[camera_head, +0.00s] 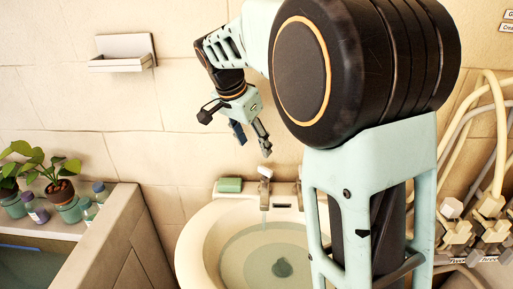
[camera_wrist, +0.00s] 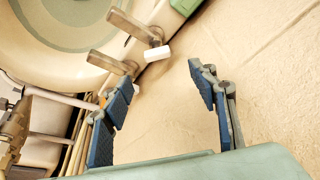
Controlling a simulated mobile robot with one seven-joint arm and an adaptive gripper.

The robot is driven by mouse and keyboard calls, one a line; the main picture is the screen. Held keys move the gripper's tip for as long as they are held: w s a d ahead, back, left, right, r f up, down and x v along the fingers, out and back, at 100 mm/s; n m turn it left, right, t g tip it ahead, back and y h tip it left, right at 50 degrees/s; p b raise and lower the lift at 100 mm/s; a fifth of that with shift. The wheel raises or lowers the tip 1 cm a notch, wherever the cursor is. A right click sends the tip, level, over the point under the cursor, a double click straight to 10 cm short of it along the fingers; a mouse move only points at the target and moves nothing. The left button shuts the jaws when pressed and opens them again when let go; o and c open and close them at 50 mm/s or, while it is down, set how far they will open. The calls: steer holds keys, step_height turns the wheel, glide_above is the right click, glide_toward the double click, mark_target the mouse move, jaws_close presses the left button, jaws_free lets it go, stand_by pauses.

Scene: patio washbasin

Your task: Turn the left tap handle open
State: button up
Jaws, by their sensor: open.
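The left tap (camera_head: 264,188) stands on the back rim of the washbasin (camera_head: 200,228), beside a green block. Its white handle (camera_head: 265,172) is on top. In the wrist view the left tap (camera_wrist: 133,26) points over the basin, and its white handle (camera_wrist: 156,53) is just beyond the space between my fingers, nearer the left one. A second tap (camera_wrist: 112,62) lies beside it, its end partly hidden by my left finger. My gripper (camera_head: 254,145) is open and empty above the left tap, apart from it. Its blue-padded fingers (camera_wrist: 162,80) are spread wide.
The green block (camera_head: 230,185) sits on the rim left of the tap. Several pale hoses and fittings (camera_head: 487,205) are at the right. Potted plants (camera_head: 60,192) and bottles stand on a ledge at the left. A wall shelf (camera_head: 122,62) hangs above. The tiled wall is close behind.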

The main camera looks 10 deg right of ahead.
mark_target(265, 168)
steer(key=x, duration=1.1)
steer(key=shift+s+d, duration=0.1)
steer(key=shift+d, duration=0.15)
steer(key=c, duration=1.2)
steer(key=shift+o, duration=0.2)
